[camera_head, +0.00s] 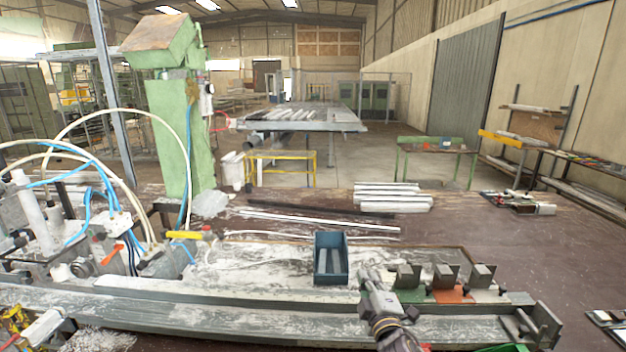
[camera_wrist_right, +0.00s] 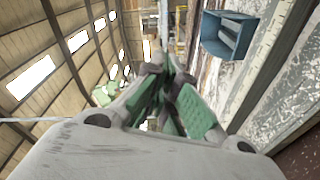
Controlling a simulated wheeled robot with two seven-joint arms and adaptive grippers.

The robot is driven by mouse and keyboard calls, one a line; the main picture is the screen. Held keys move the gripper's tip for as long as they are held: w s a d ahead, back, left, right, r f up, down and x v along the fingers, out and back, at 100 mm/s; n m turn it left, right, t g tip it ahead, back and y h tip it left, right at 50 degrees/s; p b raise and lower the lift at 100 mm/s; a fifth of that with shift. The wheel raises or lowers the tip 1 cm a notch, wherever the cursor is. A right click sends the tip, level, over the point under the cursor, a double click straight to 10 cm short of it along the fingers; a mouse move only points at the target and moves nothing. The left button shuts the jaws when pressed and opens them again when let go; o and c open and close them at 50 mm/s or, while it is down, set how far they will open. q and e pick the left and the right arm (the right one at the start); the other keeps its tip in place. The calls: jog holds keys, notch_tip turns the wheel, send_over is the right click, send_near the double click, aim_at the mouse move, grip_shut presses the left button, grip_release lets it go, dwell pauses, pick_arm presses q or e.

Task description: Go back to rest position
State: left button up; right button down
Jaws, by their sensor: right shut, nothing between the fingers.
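My right gripper (camera_head: 370,277) reaches up from the bottom of the head view, just left of the clamp blocks and to the right of the blue bin. In the right wrist view its fingers (camera_wrist_right: 165,72) with green pads are closed together, with nothing between them. The blue bin (camera_head: 317,262) stands on the bench with grey pieces inside, and it also shows at the upper right of the wrist view (camera_wrist_right: 212,45). Three dark clamp blocks stand in a row: on a green (camera_head: 407,276), a red (camera_head: 446,275) and a grey base (camera_head: 483,276). My left gripper is not in view.
A long metal rail (camera_head: 200,312) runs along the bench front, with an end stop (camera_head: 541,322) at right. A stack of light profiles (camera_head: 393,197) lies behind. Machinery with hoses (camera_head: 112,225) and a green column (camera_head: 170,140) crowd the left. The brown tabletop (camera_head: 480,225) at right is mostly clear.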

jog(key=s+d+f+m+g+h, duration=0.1)
jog(key=s+d+f+m+g, duration=0.35)
jog(key=s+f, duration=0.45)
jog(key=s+d+f+m+g+h, duration=0.1)
jog(key=s+d+f+m+g, duration=0.2)
jog(key=s+f+m+g, duration=0.45)
jog(key=s+f+m+g+y, duration=0.15)
jog(key=s+f, duration=0.35)
jog(key=s, duration=0.7)
notch_tip(320, 180, down, 39)
jog(key=s+d+g+b, duration=0.2)
jog(key=s+b, duration=0.1)
jog(key=b, duration=0.2)
jog(key=s+d+f+b, duration=0.2)
jog(key=s+f, duration=0.8)
jog(key=f, duration=0.1)
jog(key=s+d+f+n+g+b, duration=0.1)
jog(key=s+d+f+b, duration=0.1)
jog(key=s+f, duration=0.9)
jog(key=shift+s+d+f+h+b, duration=0.15)
jog(key=shift+d+f+h+b, duration=0.3)
jog(key=shift+f, duration=0.3)
